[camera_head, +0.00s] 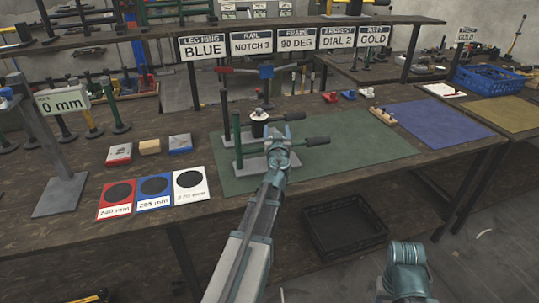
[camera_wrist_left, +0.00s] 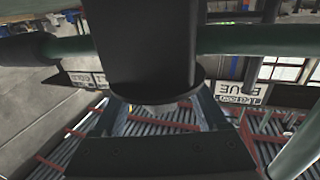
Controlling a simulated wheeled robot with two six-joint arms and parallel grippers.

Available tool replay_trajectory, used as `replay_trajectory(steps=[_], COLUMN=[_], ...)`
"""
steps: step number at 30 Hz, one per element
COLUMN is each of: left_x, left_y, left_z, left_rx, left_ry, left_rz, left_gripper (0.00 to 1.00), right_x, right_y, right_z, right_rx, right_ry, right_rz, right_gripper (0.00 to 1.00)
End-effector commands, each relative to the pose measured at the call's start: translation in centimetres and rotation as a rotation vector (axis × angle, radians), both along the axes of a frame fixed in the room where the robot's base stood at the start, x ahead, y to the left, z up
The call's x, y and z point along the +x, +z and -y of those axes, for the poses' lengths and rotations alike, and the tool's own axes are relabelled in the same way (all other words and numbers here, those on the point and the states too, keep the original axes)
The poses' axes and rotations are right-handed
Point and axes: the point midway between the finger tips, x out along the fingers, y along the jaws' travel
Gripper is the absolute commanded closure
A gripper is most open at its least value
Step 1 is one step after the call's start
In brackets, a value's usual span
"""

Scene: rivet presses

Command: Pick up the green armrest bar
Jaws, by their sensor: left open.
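A green bar with a dark grip (camera_head: 318,141) lies level above the green mat, its grip to the right; I take it for the armrest bar. In the left wrist view a dark green bar (camera_wrist_left: 245,40) runs across, its thicker grip at left and its middle hidden behind a black block (camera_wrist_left: 140,45). My left gripper (camera_head: 280,145) is open at the bar's middle, left of the grip. I cannot tell whether it touches the bar. My right arm shows at bottom right, but its gripper does not.
A second bar with a dark grip (camera_head: 295,116) is close behind, and a green post (camera_head: 238,140) stands close at left. Colored cards and small blocks lie left of the green mat (camera_head: 375,150). A blue mat (camera_head: 440,122) lies right. Signs (camera_head: 250,42) hang behind.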

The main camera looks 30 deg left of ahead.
Motion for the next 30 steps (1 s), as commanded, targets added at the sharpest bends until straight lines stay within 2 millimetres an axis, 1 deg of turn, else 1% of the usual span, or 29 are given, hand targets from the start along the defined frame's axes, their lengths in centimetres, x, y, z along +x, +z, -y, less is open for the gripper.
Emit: replay_trajectory(steps=[2, 3, 5, 6, 8, 9, 11, 15, 30], left_x=[-0.06, -0.06, -0.07, -0.07, -0.07, -0.07, -0.07, -0.07, -0.08], left_y=[0.00, 0.00, 0.00, 0.00, 0.00, 0.00, 0.00, 0.00, 0.00], left_z=[0.05, 0.05, 0.06, 0.06, 0.06, 0.06, 0.07, 0.08, 0.08], left_rx=[0.000, 0.000, 0.000, 0.000, 0.000, 0.000, 0.000, 0.000, 0.000], left_ry=[0.000, 0.000, 0.000, 0.000, 0.000, 0.000, 0.000, 0.000, 0.000], left_rz=[0.000, 0.000, 0.000, 0.000, 0.000, 0.000, 0.000, 0.000, 0.000], left_gripper=[0.25, 0.28, 0.39, 0.46, 0.57, 0.64, 0.75, 1.00, 1.00], right_x=[-0.01, -0.01, -0.01, -0.01, -0.01, -0.01, -0.01, -0.01, -0.01], right_y=[0.00, 0.00, 0.00, 0.00, 0.00, 0.00, 0.00, 0.00, 0.00], right_z=[0.00, 0.00, 0.00, 0.00, 0.00, 0.00, 0.00, 0.00, 0.00], right_rx=[0.000, 0.000, 0.000, 0.000, 0.000, 0.000, 0.000, 0.000, 0.000], right_ry=[0.000, 0.000, 0.000, 0.000, 0.000, 0.000, 0.000, 0.000, 0.000], right_rz=[0.000, 0.000, 0.000, 0.000, 0.000, 0.000, 0.000, 0.000, 0.000], right_gripper=[0.50, 0.50, 0.50, 0.50, 0.50, 0.50, 0.50, 0.50, 0.50])
